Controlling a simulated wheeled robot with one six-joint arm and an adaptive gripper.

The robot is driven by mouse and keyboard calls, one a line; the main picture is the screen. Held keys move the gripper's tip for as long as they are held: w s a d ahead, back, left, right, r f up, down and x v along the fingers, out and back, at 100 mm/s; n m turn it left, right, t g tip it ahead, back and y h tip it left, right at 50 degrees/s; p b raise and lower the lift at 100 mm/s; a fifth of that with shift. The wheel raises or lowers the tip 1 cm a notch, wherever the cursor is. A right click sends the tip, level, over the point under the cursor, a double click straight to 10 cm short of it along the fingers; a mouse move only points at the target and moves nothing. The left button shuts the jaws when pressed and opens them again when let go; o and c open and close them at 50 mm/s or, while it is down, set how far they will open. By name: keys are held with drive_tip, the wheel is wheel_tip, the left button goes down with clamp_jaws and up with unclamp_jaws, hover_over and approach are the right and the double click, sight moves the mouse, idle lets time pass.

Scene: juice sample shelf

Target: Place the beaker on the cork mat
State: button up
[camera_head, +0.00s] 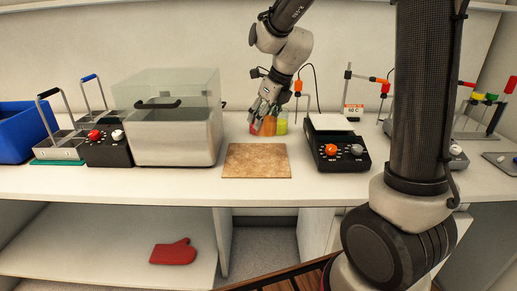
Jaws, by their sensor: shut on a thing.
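The cork mat (256,161) is a brown square lying flat and bare near the front edge of the counter. Behind it, small vessels with coloured contents stand close together: a red one (254,129), an orange one (268,127) and a yellow-green one (282,125). My gripper (259,116) points down over the red and orange vessels, behind the mat. It is shut on a beaker in this group. The fingers overlap the vessels, so I cannot tell which one is held or whether it is lifted.
A clear-lidded bath (178,135) stands left of the mat, and a black device with a white top plate (340,152) and orange knob stands to the right. Stands with clamps are behind. A red mitt (173,252) lies on the lower shelf. My column blocks part of the right side.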

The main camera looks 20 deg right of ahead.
wheel_tip(320, 180, down, 9)
drive_tip(key=shift+f, duration=0.15)
drive_tip(key=shift+f, duration=0.1)
idle(0.3)
drive_tip(key=o, duration=1.6)
